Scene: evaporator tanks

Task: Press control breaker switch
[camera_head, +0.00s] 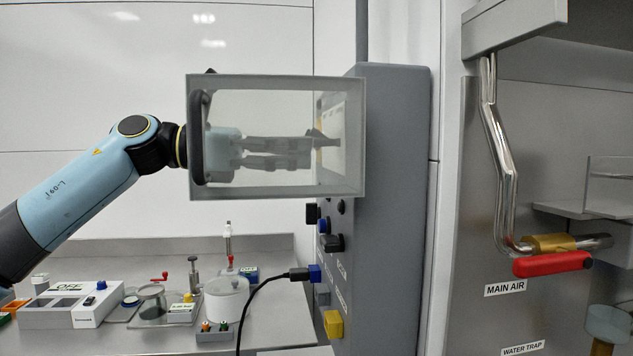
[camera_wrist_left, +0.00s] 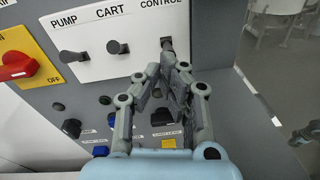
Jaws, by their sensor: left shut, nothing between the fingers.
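The control breaker switch (camera_wrist_left: 167,46) is a dark toggle under the "CONTROL" label on a white plate in the left wrist view. My left gripper (camera_wrist_left: 175,64) is shut and empty, its fingertips just below and very close to that switch; I cannot tell whether they touch. In the head view, my left gripper (camera_head: 311,146) shows through a clear box-shaped cover (camera_head: 262,193), pointing right at the grey panel. A dark toggle at the fingertips is blurred by the cover. My right gripper is in neither view.
The pump switch (camera_wrist_left: 74,55) and cart switch (camera_wrist_left: 117,47) sit left of the control switch. A red knob (camera_wrist_left: 18,67) is on a yellow plate. Several plugs and buttons are below. The grey cabinet (camera_head: 393,200) stands by a red valve handle (camera_head: 551,264). The bench (camera_head: 180,246) holds labware.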

